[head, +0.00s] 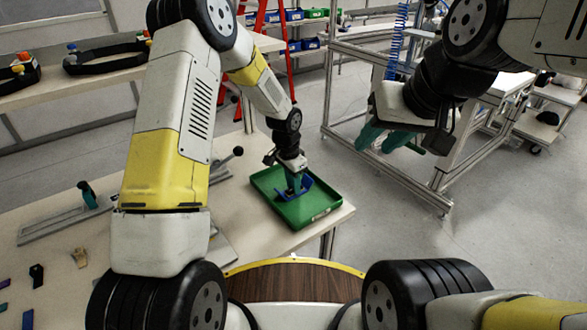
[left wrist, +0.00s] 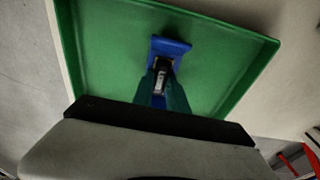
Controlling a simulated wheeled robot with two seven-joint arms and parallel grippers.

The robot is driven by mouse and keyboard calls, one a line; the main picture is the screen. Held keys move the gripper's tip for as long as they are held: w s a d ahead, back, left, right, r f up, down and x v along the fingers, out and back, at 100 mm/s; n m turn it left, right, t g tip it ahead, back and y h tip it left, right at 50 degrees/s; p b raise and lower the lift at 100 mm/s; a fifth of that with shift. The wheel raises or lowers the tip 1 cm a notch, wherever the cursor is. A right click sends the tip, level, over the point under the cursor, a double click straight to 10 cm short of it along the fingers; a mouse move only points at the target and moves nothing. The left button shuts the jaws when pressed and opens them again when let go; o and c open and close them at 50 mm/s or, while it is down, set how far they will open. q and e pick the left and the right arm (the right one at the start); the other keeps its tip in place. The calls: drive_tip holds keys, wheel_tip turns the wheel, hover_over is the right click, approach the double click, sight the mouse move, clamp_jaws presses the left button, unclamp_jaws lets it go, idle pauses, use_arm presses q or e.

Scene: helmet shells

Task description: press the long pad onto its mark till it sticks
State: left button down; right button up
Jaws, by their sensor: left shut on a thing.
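My left gripper (head: 297,186) points down into a green tray (head: 268,186) at the table's right end. Its teal fingers are shut on a blue piece (head: 307,184), low over the tray floor; I cannot tell whether they touch. In the left wrist view the blue piece (left wrist: 170,45) shows beyond the fingertips, with a small dark and grey part between the fingers. I cannot tell whether the blue piece is the long pad, and I see no clear mark. My right gripper (head: 390,140) hangs empty over the floor at right, its teal fingers apart.
Small loose pieces, including a black one (head: 36,274) and a tan one (head: 79,258), lie on the table's left. A grey flat tool with a teal handle (head: 88,194) lies behind them. A metal frame (head: 340,100) stands behind the right gripper. A shelf (head: 50,100) holds black rings.

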idle(0.4)
use_arm(q)
drive_tip(key=c, duration=1.2)
unclamp_jaws()
drive_tip(key=shift+c, duration=0.2)
drive_tip(key=r, duration=0.7)
drive_tip(key=shift+s+a+r, duration=0.15)
drive_tip(key=shift+s+a, duration=0.1)
drive_tip(key=shift+a, duration=0.1)
drive_tip(key=s+a+r+n+t, duration=0.15)
drive_tip(key=s+a+r, duration=0.3)
drive_tip(key=r, duration=0.45)
drive_tip(key=s+a+r+n+t, duration=0.1)
drive_tip(key=s+a+r+n, duration=0.3)
drive_tip(key=r, duration=0.6)
drive_tip(key=s+a+r+n+t, duration=0.1)
drive_tip(key=s+a+r+n, duration=0.1)
drive_tip(key=s, duration=0.6)
drive_tip(key=s+a+r+n+t+h, duration=0.1)
drive_tip(key=s+r, duration=0.3)
drive_tip(key=s, duration=0.5)
drive_tip(key=shift+s+a+r+n+t, duration=0.2)
drive_tip(key=shift+a+r+n+t, duration=0.2)
drive_tip(key=shift+a+n, duration=0.45)
